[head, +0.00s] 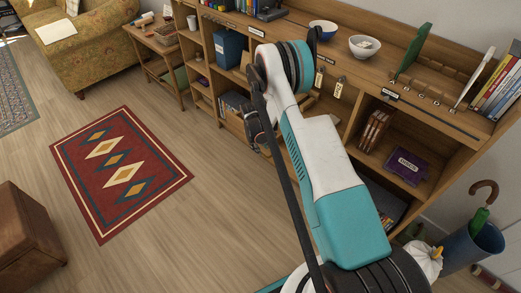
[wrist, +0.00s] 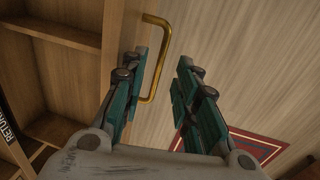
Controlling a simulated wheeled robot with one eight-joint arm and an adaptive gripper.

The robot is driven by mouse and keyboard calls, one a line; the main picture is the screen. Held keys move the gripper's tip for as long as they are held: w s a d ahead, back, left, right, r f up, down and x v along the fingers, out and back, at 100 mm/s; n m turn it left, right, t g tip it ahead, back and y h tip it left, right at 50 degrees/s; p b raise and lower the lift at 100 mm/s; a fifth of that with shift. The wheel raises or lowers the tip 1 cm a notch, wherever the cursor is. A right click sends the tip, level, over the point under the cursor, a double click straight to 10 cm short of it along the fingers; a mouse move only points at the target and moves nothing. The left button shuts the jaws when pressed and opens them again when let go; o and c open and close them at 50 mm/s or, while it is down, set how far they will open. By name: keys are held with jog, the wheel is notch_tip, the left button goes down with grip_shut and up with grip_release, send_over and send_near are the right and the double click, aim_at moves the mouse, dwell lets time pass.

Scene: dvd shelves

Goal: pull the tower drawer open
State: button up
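A brass, U-shaped handle (wrist: 166,58) stands out from a pale wooden front (wrist: 122,40) in the wrist view, which I take for the tower drawer. Its far end is at the upper left. My gripper (wrist: 162,66) is open, with teal fingers on both sides of the handle bar. The bar appears nearer the left finger, whose tip overlaps the handle's base in the picture. I cannot tell whether they touch. In the head view my gripper (head: 257,118) is beside the shelf's lower front, partly hidden by my arm, which also hides the handle.
Open shelf compartments (wrist: 60,40) lie left of the handle in the wrist view. In the head view the long wooden shelf unit (head: 375,105) holds bowls, books and a purple box (head: 407,166). Wooden floor and a red rug (head: 122,170) lie clear at left.

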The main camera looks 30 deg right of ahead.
notch_tip(320, 180, up, 8)
jog(key=a, duration=0.1)
jog(key=shift+s+a+r, duration=0.2)
jog(key=shift+s+a, duration=0.05)
jog(key=shift+s, duration=0.05)
dwell(0.4)
jog(key=s+a+r+m+t, duration=0.1)
jog(key=s+a+r, duration=0.15)
jog(key=r, duration=0.75)
jog(key=s+a+r+t, duration=0.15)
jog(key=s+r, duration=0.25)
jog(key=r, duration=0.6)
jog(key=s+a+r+m, duration=0.1)
jog(key=s+a+r, duration=0.2)
jog(key=r, duration=0.7)
jog(key=s+a+r+m+t+y, duration=0.1)
jog(key=s+a+r+t, duration=0.1)
jog(key=s, duration=1)
jog(key=s+a+r+m+t+y, duration=0.1)
jog(key=s+a+r, duration=0.3)
jog(key=s, duration=0.8)
notch_tip(320, 180, up, 2)
jog(key=shift+s+r+t, duration=0.1)
jog(key=shift+s+t, duration=0.1)
jog(key=shift+t, duration=0.25)
